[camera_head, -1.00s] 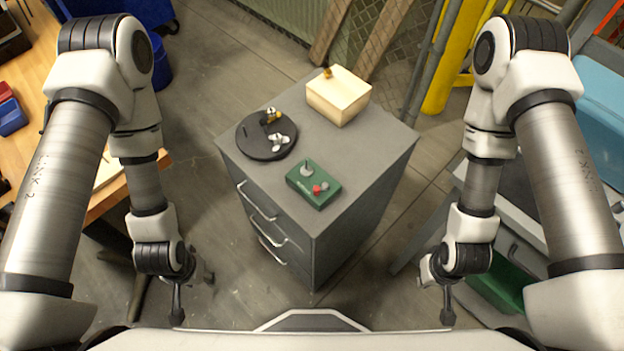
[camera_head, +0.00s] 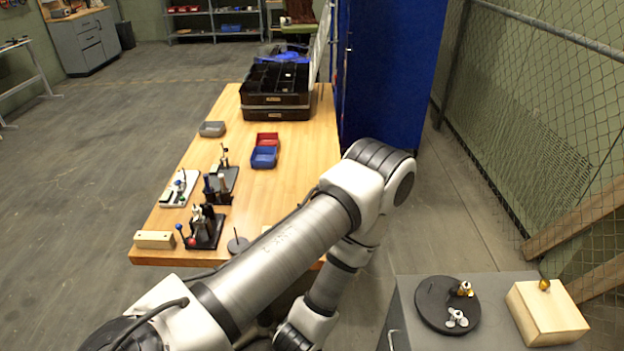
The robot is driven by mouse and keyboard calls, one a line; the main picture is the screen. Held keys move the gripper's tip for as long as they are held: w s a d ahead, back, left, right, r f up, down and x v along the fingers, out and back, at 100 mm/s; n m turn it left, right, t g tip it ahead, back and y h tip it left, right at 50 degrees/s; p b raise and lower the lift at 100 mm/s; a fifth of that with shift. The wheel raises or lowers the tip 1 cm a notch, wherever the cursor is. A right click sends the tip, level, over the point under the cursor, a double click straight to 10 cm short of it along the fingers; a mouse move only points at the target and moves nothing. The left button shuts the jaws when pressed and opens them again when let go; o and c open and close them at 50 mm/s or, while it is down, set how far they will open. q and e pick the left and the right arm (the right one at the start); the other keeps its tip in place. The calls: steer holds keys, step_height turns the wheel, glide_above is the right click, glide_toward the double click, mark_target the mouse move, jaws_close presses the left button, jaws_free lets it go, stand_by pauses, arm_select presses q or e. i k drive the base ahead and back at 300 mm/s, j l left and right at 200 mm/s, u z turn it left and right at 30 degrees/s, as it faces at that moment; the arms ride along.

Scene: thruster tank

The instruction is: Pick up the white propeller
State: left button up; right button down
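A small white propeller (camera_head: 457,317) lies on the front part of a round black disc (camera_head: 433,318) on the grey cabinet (camera_head: 487,281), at the lower right of the head view. Neither my left nor my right gripper is in view. The front of the cabinet is cut off by the bottom edge.
A pale wooden box (camera_head: 546,316) with a gold knob stands right of the disc. A wooden workbench (camera_head: 290,185) holds tool stands, red and blue bins (camera_head: 264,157) and black cases (camera_head: 275,90). A chain-link fence (camera_head: 540,130) is at the right. Open floor lies left.

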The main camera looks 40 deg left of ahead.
mark_target(197, 213)
steer(key=u, duration=0.5)
steer(key=j+u, duration=0.15)
steer(key=u, duration=0.3)
steer(key=j+u, duration=0.1)
steer(key=u, duration=0.4)
steer(key=l+u, duration=0.1)
steer(key=u, duration=0.25)
steer(key=k+l+u, duration=0.1)
steer(key=u, duration=0.3)
steer(key=i+j, duration=0.2)
steer(key=j, duration=0.2)
steer(key=i+j, duration=0.15)
steer(key=j, duration=0.25)
steer(key=i+j, duration=0.2)
steer(key=j, duration=0.2)
steer(key=i+j, duration=0.15)
steer(key=j, duration=0.25)
steer(key=i+j, duration=0.2)
steer(key=j, duration=0.2)
steer(key=l+z, duration=0.05)
